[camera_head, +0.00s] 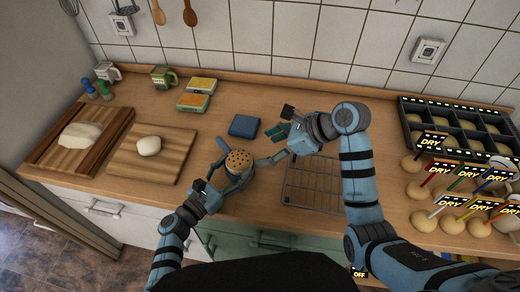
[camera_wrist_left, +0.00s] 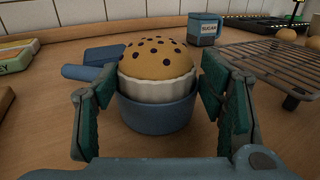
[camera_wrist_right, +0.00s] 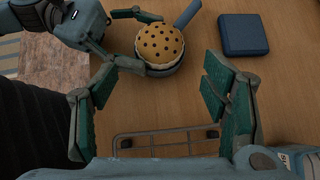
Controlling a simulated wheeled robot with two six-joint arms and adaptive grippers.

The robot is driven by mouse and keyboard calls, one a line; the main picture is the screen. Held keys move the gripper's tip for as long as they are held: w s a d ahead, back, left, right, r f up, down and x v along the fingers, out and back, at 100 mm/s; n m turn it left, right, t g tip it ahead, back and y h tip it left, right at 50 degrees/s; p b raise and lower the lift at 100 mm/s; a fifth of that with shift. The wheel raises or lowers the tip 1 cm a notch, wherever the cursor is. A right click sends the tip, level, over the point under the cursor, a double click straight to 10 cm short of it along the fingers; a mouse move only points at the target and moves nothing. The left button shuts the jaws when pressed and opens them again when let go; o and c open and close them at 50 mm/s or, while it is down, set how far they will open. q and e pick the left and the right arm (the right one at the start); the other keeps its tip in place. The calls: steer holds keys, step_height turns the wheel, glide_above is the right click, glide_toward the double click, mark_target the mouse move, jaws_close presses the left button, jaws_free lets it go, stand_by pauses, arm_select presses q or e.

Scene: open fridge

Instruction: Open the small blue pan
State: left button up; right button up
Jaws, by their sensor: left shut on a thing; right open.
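The small blue pan (camera_wrist_left: 158,112) stands on the counter with its handle (camera_head: 224,144) pointing to the back. A speckled muffin in a white fluted case (camera_wrist_left: 157,65) sits in it and covers the opening; I see no separate lid. My left gripper (camera_head: 236,172) has its fingers on both sides of the pan and is shut on it. My right gripper (camera_head: 272,146) is open and empty, in the air to the right of the pan and above the wire rack. The pan also shows in the right wrist view (camera_wrist_right: 163,70), ahead of the right fingers.
A flat blue square block (camera_head: 244,126) lies behind the pan. The wire rack (camera_head: 312,185) lies to the right, with a blue sugar mug (camera_wrist_left: 205,28) behind it. Dough boards (camera_head: 180,160) are to the left. A black tray (camera_head: 460,120) and dough balls are far right.

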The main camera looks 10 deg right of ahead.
mark_target(243, 157)
arm_select(q)
steer(key=shift+f, duration=0.15)
arm_select(e)
steer(key=x, duration=1.1)
steer(key=shift+r, duration=0.1)
steer(key=c, duration=1.1)
arm_select(q)
steer(key=shift+c, duration=0.6)
arm_select(e)
steer(key=shift+o, duration=0.2)
arm_select(q)
steer(key=shift+s+d, duration=0.1)
arm_select(e)
steer(key=shift+r, duration=0.15)
